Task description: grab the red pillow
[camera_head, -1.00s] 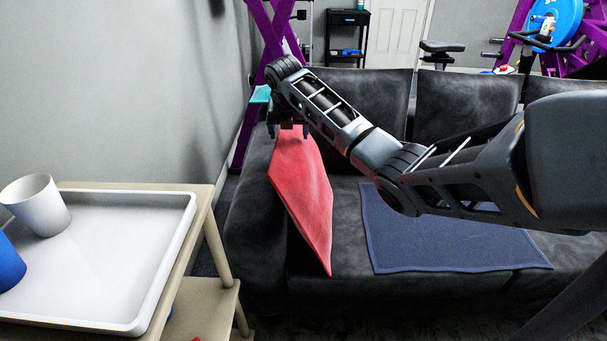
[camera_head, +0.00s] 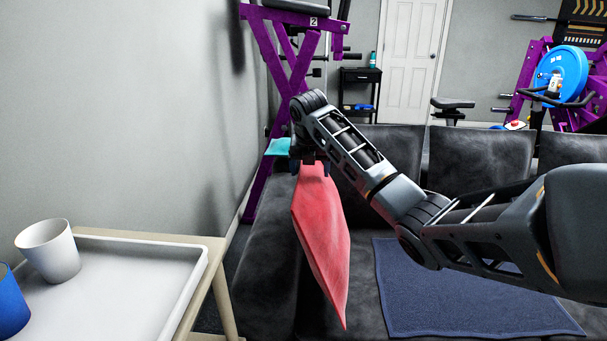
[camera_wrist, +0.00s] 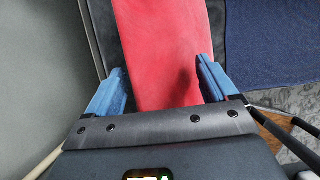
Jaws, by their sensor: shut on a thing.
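The red pillow (camera_head: 322,238) hangs or stands nearly upright at the left end of the dark sofa, its lower corner pointing down toward the front. My gripper (camera_head: 309,165) is at the pillow's top edge, with my arm reaching in from the right. In the wrist view the red pillow (camera_wrist: 165,55) runs between the two blue fingers of my gripper (camera_wrist: 163,85). The gripper is shut on the pillow, though a gap shows beside the left finger. Whether the pillow touches the seat is hard to tell.
The dark sofa (camera_head: 265,260) has a blue mat (camera_head: 450,295) on its seat. A teal cloth (camera_head: 279,146) lies by the sofa's left back corner. At the left, a white tray (camera_head: 120,290) holds a white cup (camera_head: 48,250) and a blue cup (camera_head: 10,300). A wall closes off the left side.

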